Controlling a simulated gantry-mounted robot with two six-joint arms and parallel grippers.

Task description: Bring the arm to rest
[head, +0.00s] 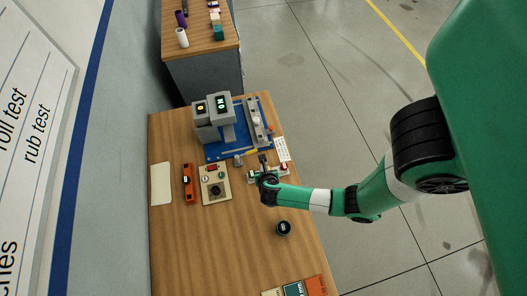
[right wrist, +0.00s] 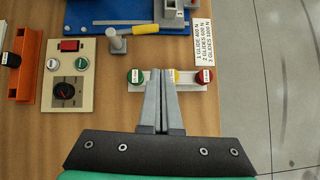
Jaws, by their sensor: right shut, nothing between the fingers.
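My right gripper (head: 263,159) comes in from the right over the wooden table (head: 240,255). In the right wrist view its grey fingers (right wrist: 161,76) are together, with nothing between them. They point at a white strip (right wrist: 192,86) and cover part of it. A green round piece (right wrist: 134,76), a yellow one (right wrist: 173,76) and a red one (right wrist: 207,75) sit on the strip. I cannot tell from these views whether the fingertips touch it. My left gripper is in neither view.
A grey machine with displays (head: 221,109) stands on a blue base (head: 213,153). A dial panel (head: 215,185), orange holder (head: 188,184), white sheet (head: 161,184) and black round object (head: 284,228) are nearby. A printed load card (right wrist: 205,43) lies beyond the strip. The table's front middle is clear.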

